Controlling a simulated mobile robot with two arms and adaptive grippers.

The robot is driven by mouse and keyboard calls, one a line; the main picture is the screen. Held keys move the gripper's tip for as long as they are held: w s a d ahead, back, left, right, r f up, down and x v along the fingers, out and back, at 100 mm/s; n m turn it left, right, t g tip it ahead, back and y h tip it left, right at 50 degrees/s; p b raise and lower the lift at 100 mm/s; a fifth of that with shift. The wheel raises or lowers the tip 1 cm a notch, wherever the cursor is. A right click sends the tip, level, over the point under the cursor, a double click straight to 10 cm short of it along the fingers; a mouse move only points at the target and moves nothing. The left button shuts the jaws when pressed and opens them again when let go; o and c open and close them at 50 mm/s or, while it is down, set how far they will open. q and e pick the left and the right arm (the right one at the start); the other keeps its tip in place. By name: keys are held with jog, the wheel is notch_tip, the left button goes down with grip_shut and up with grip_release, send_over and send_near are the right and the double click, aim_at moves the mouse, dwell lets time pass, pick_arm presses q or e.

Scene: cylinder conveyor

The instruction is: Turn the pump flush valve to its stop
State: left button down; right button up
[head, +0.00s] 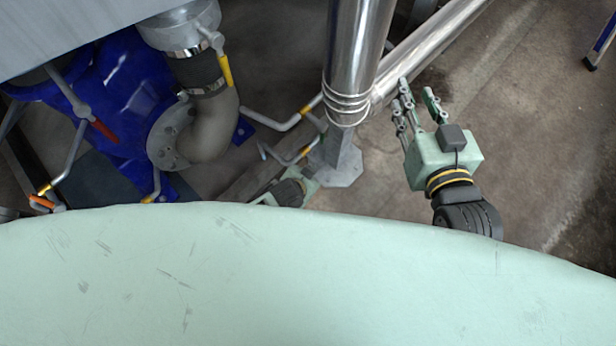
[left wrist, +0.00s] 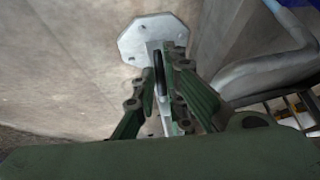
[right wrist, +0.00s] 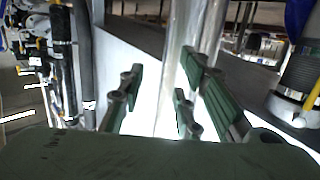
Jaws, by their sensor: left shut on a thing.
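A blue pump (head: 125,75) stands at the left of the head view, joined to a grey pipe elbow (head: 215,125). Small valve handles show around it: one red (head: 104,130), one yellow (head: 224,70) and others on thin pipes. I cannot tell which is the flush valve. My left gripper (head: 305,183) is low beside the column foot, partly hidden by my green body. In the left wrist view its fingers (left wrist: 162,100) close around a thin dark lever (left wrist: 160,72). My right gripper (head: 418,105) is raised at the right, fingers apart and empty.
A shiny steel column (head: 355,60) with an octagonal foot plate (head: 338,168) stands between my grippers. A slanted steel pipe (head: 430,45) runs up to the right. Thin bent pipes (head: 275,122) lie near my left gripper.

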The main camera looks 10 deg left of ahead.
pick_arm(q)
jog(key=shift+s+d+f, duration=0.15)
jog(key=shift+s+d, duration=0.1)
jog(key=shift+d, duration=0.1)
jog(key=c, duration=1.9)
grip_release()
jog(key=shift+c, duration=0.2)
jog(key=shift+o, duration=0.4)
jog(key=shift+w, duration=0.1)
jog(key=shift+a, duration=0.15)
jog(key=v, duration=1.2)
jog(key=shift+f, duration=0.1)
